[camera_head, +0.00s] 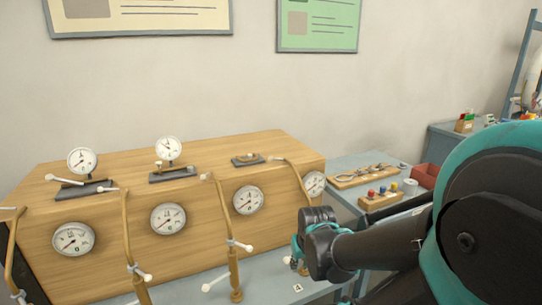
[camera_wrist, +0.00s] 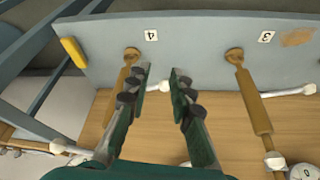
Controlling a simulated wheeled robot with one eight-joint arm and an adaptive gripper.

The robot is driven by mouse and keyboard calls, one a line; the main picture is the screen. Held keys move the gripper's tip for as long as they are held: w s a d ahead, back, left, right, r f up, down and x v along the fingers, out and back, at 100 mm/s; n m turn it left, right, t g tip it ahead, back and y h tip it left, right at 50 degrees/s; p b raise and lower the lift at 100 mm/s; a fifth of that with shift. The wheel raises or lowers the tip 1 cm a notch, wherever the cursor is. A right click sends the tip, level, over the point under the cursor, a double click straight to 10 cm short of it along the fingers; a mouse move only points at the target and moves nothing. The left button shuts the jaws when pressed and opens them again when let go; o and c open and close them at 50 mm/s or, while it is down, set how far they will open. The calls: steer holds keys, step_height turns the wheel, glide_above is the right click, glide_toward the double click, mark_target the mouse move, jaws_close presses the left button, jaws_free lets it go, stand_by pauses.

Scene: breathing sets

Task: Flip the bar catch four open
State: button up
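The fourth catch is a brass-coloured post (camera_wrist: 130,72) beside the label 4 (camera_wrist: 150,34) in the wrist view. A white bar end (camera_wrist: 164,86) shows between my fingers, and the left finger covers part of the post. My gripper (camera_wrist: 161,74) is open, its two dark green fingers apart. I cannot tell whether either finger touches the bar or post. In the head view my gripper (camera_head: 312,240) hides most of the fourth post; only its upper pipe (camera_head: 292,168) and a white tip (camera_head: 288,260) show.
The third post (camera_wrist: 250,95), with label 3 (camera_wrist: 266,37) and white bars, stands right of the fourth in the wrist view. The wooden gauge cabinet (camera_head: 195,250) is close behind the posts. A side table with a wooden block of coloured knobs (camera_head: 380,198) stands at right.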

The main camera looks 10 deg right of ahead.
steer(key=w+r, duration=0.5)
steer(key=w, duration=0.1)
steer(key=w+a+r, duration=0.1)
steer(key=w+r, duration=1)
steer(key=w, duration=0.2)
steer(key=shift+a+r, duration=0.25)
steer(key=shift+a, duration=0.05)
jaws_close()
steer(key=w+a+r, duration=0.3)
steer(key=w+r, duration=1)
steer(key=r, duration=0.5)
steer(key=shift+w+r+n, duration=0.15)
steer(key=shift+w+n, duration=0.05)
steer(key=shift+n, duration=0.2)
